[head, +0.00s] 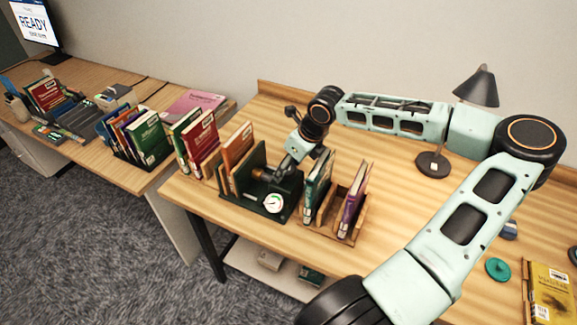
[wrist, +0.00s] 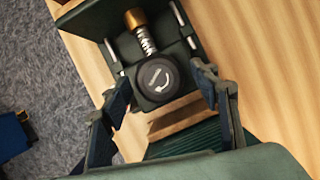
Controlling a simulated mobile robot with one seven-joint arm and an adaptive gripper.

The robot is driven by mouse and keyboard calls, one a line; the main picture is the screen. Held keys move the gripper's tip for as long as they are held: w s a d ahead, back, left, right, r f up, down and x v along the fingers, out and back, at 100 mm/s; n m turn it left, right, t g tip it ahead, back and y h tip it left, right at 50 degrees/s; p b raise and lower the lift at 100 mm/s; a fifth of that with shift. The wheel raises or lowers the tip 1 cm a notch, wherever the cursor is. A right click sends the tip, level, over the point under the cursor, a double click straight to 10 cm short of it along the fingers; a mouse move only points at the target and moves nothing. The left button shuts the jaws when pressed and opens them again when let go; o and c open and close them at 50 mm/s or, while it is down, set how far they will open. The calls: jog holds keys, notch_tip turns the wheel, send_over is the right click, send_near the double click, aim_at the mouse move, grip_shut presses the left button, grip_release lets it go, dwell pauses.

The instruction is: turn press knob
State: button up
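The dark green press (head: 262,211) stands on the wooden desk, with a round white gauge (head: 273,203) on its front. In the wrist view, its black round knob (wrist: 157,80) bears a white curved arrow and sits on a threaded screw with a brass end (wrist: 135,18). My gripper (wrist: 163,80) is open, with one finger on each side of the knob. Small gaps show beside the knob; I cannot tell its exact depth between the fingers. In the head view my gripper (head: 283,172) reaches down at the press and hides the knob.
Upright books in a wooden holder (head: 345,233) stand close right of the press, and an orange book (head: 238,145) close left. A black lamp (head: 432,165) stands behind. More books (head: 145,140) fill the left desk. The desk's right middle is mostly clear.

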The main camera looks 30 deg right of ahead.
jog(key=shift+r, duration=0.1)
jog(key=shift+s+r, duration=0.15)
jog(key=shift+r, duration=0.3)
jog(key=v, duration=1.1)
jog(key=shift+d, duration=0.1)
